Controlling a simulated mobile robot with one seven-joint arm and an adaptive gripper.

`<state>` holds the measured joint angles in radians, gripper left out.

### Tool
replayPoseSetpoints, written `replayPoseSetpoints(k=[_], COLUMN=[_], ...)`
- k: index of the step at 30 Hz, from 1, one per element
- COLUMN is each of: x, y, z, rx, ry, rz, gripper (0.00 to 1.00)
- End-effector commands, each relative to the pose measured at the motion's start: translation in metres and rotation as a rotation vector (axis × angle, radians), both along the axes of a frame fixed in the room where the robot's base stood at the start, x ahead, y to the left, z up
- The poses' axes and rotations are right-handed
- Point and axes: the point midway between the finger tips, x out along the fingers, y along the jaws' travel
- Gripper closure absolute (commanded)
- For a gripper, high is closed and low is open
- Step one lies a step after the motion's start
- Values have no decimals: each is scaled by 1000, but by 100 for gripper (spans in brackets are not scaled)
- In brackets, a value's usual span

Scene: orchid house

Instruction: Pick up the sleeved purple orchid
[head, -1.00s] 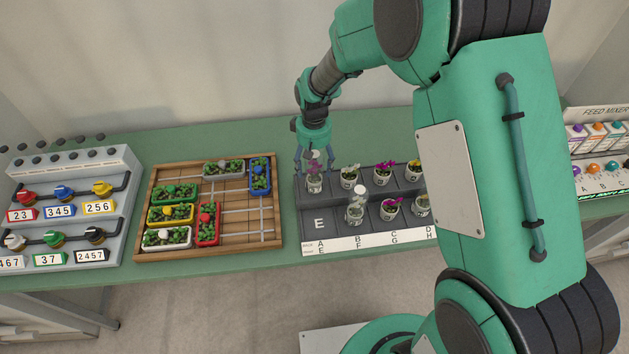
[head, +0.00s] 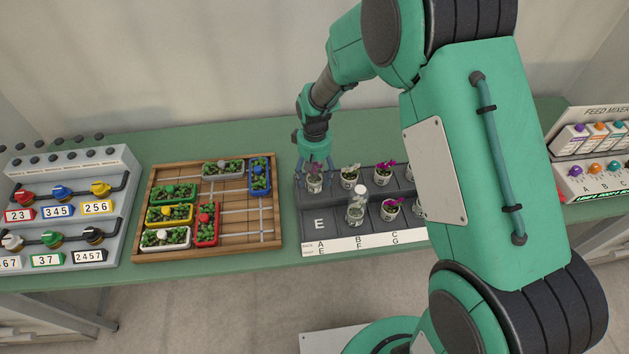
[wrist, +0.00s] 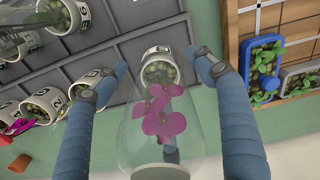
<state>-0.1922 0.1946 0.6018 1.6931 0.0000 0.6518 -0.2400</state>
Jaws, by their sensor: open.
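The sleeved purple orchid (wrist: 160,115) shows in the wrist view, with magenta blooms inside a clear sleeve that rises from a white pot. In the head view its pot (head: 314,185) stands in the back-left place of the grey stepped rack (head: 319,223), and my gripper hides most of the sleeve. My gripper (head: 315,165) is pointing down over this plant. In the wrist view its fingers (wrist: 160,65) are open, one on each side of the sleeve and pot. A gap shows beside the pot; whether a finger touches the sleeve is hard to tell.
Another clear-sleeved pot (head: 356,207) stands in the front row, near my gripper. The front-left place marked E is empty. A wooden planter board (head: 240,232) lies left of the rack, with a strip of green bench between.

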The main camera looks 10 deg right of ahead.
Motion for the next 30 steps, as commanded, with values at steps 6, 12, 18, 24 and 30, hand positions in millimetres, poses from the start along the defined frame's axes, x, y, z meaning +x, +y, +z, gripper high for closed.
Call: replayPoseSetpoints(k=[6,12,18,24,30], x=[0,0,0,0,0], y=[0,0,0,0,0], z=[0,0,0,1,6], rx=[0,0,0,0,0], ry=[0,0,0,0,-1], rz=[0,0,0,0,0], gripper=[30,50,84,84,84])
